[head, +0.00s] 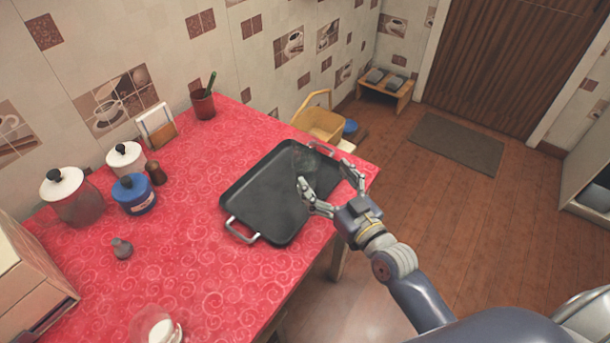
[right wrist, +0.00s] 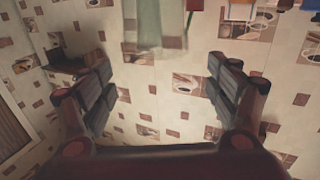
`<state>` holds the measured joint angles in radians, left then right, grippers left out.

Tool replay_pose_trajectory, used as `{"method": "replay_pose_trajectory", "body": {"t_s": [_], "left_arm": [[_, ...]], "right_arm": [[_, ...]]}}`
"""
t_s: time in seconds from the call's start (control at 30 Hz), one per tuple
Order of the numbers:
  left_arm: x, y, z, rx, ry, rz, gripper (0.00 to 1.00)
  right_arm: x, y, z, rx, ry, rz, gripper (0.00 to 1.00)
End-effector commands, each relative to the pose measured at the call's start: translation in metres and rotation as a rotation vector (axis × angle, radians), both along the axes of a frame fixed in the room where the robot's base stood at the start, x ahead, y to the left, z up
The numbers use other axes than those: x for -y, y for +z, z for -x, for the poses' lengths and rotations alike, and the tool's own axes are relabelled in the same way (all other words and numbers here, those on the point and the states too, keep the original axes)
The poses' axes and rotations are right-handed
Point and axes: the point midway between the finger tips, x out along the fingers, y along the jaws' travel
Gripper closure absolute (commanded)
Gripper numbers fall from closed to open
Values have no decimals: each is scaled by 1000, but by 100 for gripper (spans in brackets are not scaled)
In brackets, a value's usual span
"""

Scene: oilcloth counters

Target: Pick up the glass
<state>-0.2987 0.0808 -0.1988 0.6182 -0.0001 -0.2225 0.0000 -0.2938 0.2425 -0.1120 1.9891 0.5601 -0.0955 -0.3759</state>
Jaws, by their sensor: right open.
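The glass (head: 306,160) is clear and faint, and it stands on the dark tray (head: 262,200) near its far right corner. In the right wrist view the glass (right wrist: 155,25) shows pale green at the top, ahead of the fingers and between their lines. My right gripper (head: 328,178) is open over the tray's right end, with its fingers spread towards the glass. In the right wrist view its two fingers (right wrist: 160,80) stand wide apart with nothing between their pads. My left gripper is not in view.
The tray lies on a red patterned counter (head: 190,235). White-lidded jars (head: 75,205), a blue pot (head: 134,195), a pepper mill (head: 156,173) and a red cup (head: 203,104) stand left of it. A yellow basket (head: 318,124) is beyond the counter's far end.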

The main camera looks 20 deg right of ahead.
Motion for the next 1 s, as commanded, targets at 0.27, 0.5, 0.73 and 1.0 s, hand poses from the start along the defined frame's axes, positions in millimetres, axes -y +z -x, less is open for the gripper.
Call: {"method": "replay_pose_trajectory", "body": {"t_s": [0.27,0.5,0.73,1.0], "left_arm": [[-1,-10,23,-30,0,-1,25],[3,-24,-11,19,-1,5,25],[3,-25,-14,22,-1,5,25],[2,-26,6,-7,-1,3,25]], "right_arm": [[-6,-4,-20,0,0,-2,18],[-16,-9,-52,1,-1,-2,18],[-19,-8,-64,-2,0,-1,18],[-19,-7,-63,-2,0,0,41]]}}
